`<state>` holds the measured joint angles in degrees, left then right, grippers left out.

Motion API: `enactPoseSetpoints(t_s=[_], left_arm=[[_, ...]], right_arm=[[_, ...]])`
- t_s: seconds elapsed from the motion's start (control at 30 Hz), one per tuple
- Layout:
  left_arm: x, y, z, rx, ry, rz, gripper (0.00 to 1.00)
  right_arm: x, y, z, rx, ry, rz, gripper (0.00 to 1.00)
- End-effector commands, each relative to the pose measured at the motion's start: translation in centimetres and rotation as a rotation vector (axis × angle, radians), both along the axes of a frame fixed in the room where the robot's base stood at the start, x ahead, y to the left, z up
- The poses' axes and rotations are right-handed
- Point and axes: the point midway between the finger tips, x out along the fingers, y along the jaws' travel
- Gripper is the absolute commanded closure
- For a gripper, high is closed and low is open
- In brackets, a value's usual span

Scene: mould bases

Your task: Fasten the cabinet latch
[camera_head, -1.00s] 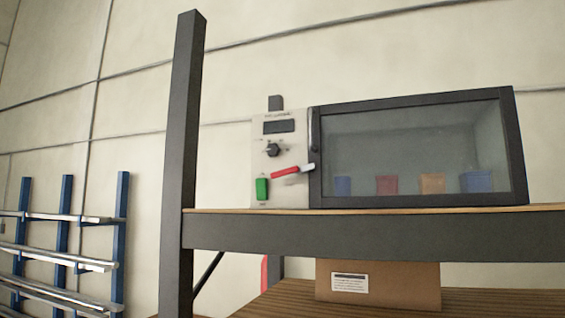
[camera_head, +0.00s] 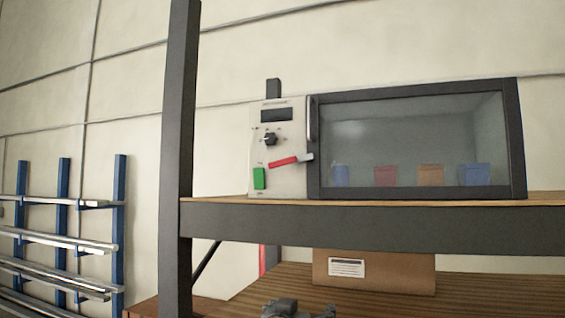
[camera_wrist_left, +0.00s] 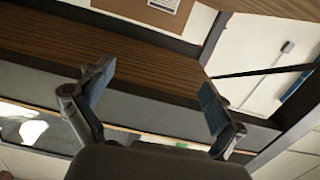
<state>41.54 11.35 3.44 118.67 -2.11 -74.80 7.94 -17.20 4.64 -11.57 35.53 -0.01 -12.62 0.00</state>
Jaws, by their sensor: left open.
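The cabinet (camera_head: 415,95) stands on the upper shelf, its dark-framed glass door looking closed. The latch (camera_head: 285,161) is a red lever with a pale metal end, on the light control panel left of the door. The lever slants slightly up to the right, its metal end reaching the door's left edge. I cannot tell whether it is engaged. My left gripper (camera_head: 298,309) shows at the bottom edge of the head view, well below the latch. In the left wrist view (camera_wrist_left: 157,82) its fingers are spread and nothing is between them. My right gripper is not in view.
The dark shelf beam (camera_head: 380,227) lies between my left gripper and the cabinet. A cardboard box (camera_head: 395,273) sits on the lower wooden shelf. A dark post (camera_head: 177,150) stands left of the cabinet. A blue rack (camera_head: 121,230) with metal bars is farther left.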

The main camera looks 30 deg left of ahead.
Motion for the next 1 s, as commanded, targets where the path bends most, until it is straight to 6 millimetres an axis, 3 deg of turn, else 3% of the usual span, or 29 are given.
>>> enactPoseSetpoints(t_s=[0.03,0.1,0.2,0.33,0.43,0.63,1.0], left_arm=[[0.0,0.9,4.6,-0.012,-0.082,0.015,0.07],[-0.4,2.0,9.9,-0.029,-0.179,0.03,0.07],[-1.7,3.5,16.5,-0.054,-0.302,0.05,0.07],[-3.7,4.8,22.5,-0.079,-0.416,0.064,0.07],[-4.7,5.4,25.0,-0.091,-0.465,0.069,0.07],[-4.4,6.0,26.7,-0.097,-0.485,0.071,0.07],[2.1,8.1,29.7,-0.097,-0.481,0.071,0.07]], right_arm=[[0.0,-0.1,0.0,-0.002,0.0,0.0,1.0],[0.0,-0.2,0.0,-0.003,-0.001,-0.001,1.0],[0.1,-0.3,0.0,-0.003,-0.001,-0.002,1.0],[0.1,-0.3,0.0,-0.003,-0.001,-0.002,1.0],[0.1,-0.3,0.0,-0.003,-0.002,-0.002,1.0],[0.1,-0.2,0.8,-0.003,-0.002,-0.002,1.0],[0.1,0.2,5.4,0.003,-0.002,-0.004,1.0]])
